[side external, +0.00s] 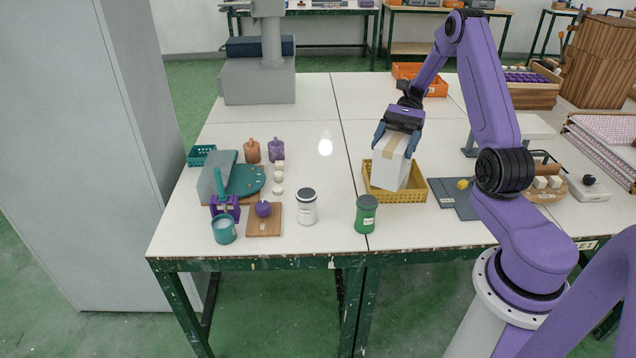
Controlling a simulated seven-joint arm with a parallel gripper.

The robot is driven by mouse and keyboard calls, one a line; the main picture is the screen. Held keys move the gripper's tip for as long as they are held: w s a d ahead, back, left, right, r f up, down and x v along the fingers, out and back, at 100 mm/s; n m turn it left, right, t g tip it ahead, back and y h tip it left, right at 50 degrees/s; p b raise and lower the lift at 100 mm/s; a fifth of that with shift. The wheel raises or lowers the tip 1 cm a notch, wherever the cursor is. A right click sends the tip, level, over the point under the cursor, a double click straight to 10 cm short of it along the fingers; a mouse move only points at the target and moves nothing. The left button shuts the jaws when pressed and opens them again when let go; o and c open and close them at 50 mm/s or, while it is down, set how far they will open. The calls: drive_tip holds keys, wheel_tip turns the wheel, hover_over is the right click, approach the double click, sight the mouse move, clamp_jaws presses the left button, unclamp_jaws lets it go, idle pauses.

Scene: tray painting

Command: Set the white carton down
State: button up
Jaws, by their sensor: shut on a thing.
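The white carton (389,166) is a box with a tan strip, tilted slightly. My gripper (398,135) is shut on its upper part, with blue fingers at either side. The carton is over the yellow basket (404,196), and its lower end overlaps the basket in this view. I cannot tell whether the carton touches the basket floor or hangs above it. The carton hides part of the basket's inside and back wall.
A green jar (366,214) and a white jar with a dark lid (307,207) stand in front and to the left. A dark grey mat (455,208) lies right of the basket. The white table (330,125) is clear left of and behind the basket.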

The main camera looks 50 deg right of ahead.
drive_tip(key=w+a+r+m+t+h, duration=0.25)
drive_tip(key=w+r+m+t, duration=0.55)
drive_tip(key=w+m+t, duration=0.45)
wheel_tip(320, 180, down, 11)
drive_tip(key=w+h, duration=0.1)
drive_tip(key=w+d+f, duration=0.2)
drive_tip(key=w+f, duration=0.4)
drive_tip(key=w+d+f, duration=0.2)
drive_tip(key=w+f, duration=0.4)
drive_tip(key=w, duration=0.1)
drive_tip(key=shift+w+d+f+n+t, duration=0.2)
drive_tip(key=shift+d+f+n+t, duration=0.15)
drive_tip(key=shift+d+f, duration=0.05)
drive_tip(key=o, duration=1.2)
drive_tip(key=shift+f, duration=0.15)
